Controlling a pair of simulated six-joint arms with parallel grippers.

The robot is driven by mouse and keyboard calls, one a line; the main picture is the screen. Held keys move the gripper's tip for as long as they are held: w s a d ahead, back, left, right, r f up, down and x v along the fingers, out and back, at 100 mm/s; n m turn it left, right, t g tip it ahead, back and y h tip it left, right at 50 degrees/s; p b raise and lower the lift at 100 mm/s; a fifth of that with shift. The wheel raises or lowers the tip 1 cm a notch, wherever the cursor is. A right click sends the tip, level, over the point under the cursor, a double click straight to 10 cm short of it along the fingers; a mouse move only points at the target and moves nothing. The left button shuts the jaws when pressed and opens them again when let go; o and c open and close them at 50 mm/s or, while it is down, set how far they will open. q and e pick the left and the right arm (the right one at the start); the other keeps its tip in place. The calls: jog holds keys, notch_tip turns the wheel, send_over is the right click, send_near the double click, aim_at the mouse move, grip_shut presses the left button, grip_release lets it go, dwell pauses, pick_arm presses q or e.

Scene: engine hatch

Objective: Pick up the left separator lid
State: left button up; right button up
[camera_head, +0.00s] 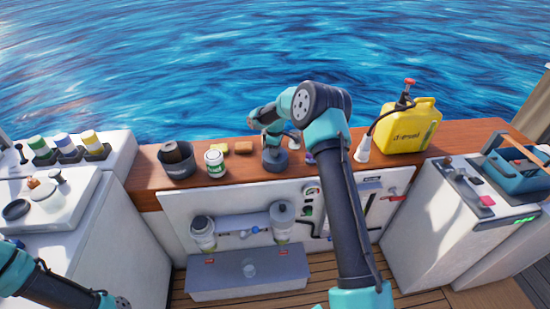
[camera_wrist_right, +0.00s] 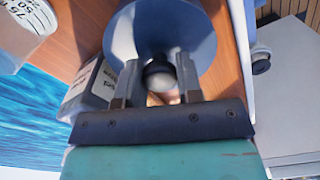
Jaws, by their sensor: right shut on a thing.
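My right gripper (camera_wrist_right: 158,85) is shut on the dark knob of a round blue-grey lid (camera_wrist_right: 190,28). In the head view this lid (camera_head: 274,160) is at the wooden worktop, below my right gripper (camera_head: 273,145). I cannot tell whether it touches the wood. The left separator (camera_head: 203,236) is a pale cylinder on the front panel, with a dark top. The right separator (camera_head: 282,226) stands beside it with a grey top. My left gripper (camera_head: 120,303) is at the bottom left edge, away from the lid, its jaws unclear.
On the wooden worktop (camera_head: 240,190) stand a dark bin (camera_head: 177,166), a white-green jar (camera_head: 215,165), yellow and brown blocks (camera_head: 243,147), a white nozzle (camera_head: 362,150) and a yellow canister (camera_head: 408,128). A grey tray (camera_head: 215,290) sits below the separators.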

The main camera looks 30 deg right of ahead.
jog(key=shift+c, duration=0.9)
jog(key=shift+r, duration=0.1)
jog(key=shift+r, duration=1.5)
jog(key=shift+s+a+r, duration=0.1)
jog(key=shift+s+r, duration=0.1)
jog(key=s+a+r, duration=0.1)
jog(key=s+a, duration=0.7)
jog(key=s, duration=0.5)
jog(key=shift+r, duration=0.2)
jog(key=shift+s+a, duration=0.1)
jog(key=shift+a, duration=0.05)
